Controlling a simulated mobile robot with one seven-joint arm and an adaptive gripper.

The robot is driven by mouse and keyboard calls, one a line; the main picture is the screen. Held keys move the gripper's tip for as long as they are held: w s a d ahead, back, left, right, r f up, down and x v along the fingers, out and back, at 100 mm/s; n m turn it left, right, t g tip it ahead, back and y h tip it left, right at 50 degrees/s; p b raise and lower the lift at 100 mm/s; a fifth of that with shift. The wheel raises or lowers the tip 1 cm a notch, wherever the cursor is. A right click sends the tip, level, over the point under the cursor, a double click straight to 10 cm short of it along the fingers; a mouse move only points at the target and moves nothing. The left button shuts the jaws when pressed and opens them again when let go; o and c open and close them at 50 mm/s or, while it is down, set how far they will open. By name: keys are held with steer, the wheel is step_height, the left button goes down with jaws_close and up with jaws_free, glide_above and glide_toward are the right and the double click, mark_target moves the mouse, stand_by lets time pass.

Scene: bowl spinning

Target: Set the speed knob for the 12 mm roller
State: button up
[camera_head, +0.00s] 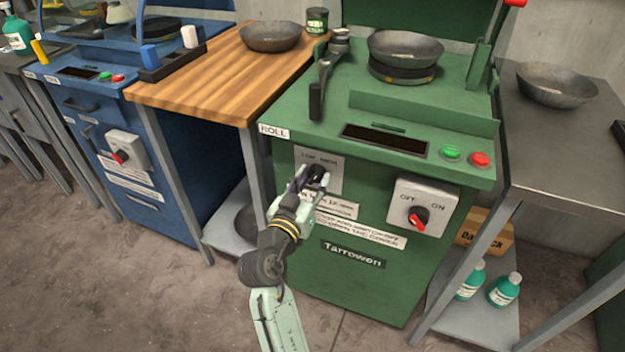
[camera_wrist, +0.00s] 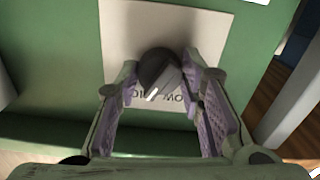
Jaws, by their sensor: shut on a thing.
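The speed knob (camera_head: 317,172) is black and sits on a light plate on the front of the green machine (camera_head: 440,107), under lettering that seems to read LOW and HIGH. In the wrist view the dark knob (camera_wrist: 157,68) has a white mark slanting to the lower left, and the plate's lettering is partly hidden. My gripper (camera_head: 310,180) is at this knob; in the wrist view the fingers of my gripper (camera_wrist: 160,78) are on either side of it, shut on it. A dark-handled roller arm (camera_head: 318,88) stands on the machine's top left; no roller size is readable.
A red OFF/ON switch (camera_head: 417,217) is right of the knob. Green (camera_head: 451,152) and red (camera_head: 480,159) buttons are above, beside a dark display (camera_head: 384,140). A bowl (camera_head: 405,47) sits on the machine. A wooden table (camera_head: 205,85) stands left, a metal table (camera_head: 560,150) right.

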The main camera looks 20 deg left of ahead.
steer(key=n+p, duration=0.3)
steer(key=n, duration=0.4)
steer(key=shift+r, duration=0.15)
steer(key=n+p, duration=0.3)
steer(key=n, duration=0.2)
steer(key=shift+n, duration=0.4)
steer(key=o, duration=1.2)
steer(key=shift+c, duration=0.2)
